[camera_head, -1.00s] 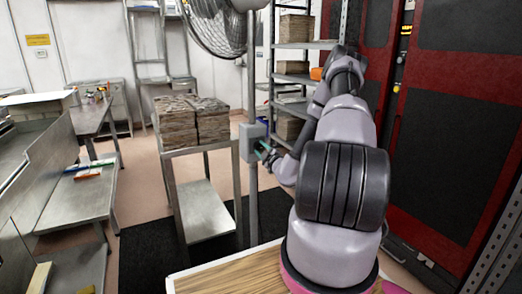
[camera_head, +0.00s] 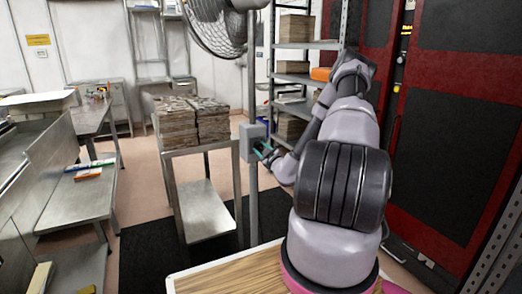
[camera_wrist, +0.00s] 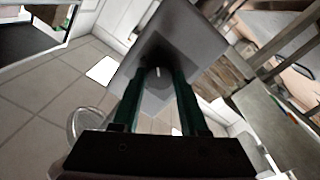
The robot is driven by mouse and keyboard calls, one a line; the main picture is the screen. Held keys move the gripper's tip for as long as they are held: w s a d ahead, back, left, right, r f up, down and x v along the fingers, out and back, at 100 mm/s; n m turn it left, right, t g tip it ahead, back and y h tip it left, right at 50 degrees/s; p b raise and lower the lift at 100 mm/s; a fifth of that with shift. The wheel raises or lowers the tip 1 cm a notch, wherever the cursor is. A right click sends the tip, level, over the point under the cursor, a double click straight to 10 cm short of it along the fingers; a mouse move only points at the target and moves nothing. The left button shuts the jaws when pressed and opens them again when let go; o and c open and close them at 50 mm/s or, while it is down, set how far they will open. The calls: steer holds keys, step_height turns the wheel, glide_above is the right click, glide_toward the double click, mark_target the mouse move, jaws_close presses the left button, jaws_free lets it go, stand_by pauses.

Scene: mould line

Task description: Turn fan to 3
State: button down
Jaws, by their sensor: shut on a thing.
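The fan (camera_head: 214,20) is a large caged fan at the top of a grey pole, partly cut off by the upper edge of the head view. A grey control box (camera_head: 252,142) sits on the pole below it, and the box also shows in the wrist view (camera_wrist: 180,50). My gripper (camera_head: 264,150) is at the box's right side. In the wrist view my gripper (camera_wrist: 158,80) has its green fingers shut on a dark knob with a small white mark (camera_wrist: 157,71) on the box face. Any numbers on the dial are not readable.
A metal stand (camera_head: 190,150) with stacked brown blocks (camera_head: 190,118) is just left of the pole. Shelving (camera_head: 290,75) stands behind, and a red-framed dark panel (camera_head: 450,130) is on the right. A wooden-topped surface (camera_head: 235,275) lies in front.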

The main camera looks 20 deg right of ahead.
steer(key=shift+c, duration=2.2)
jaws_free()
steer(key=shift+s, duration=0.1)
steer(key=s, duration=1)
steer(key=shift+s+f, duration=0.2)
steer(key=shift+s, duration=0.15)
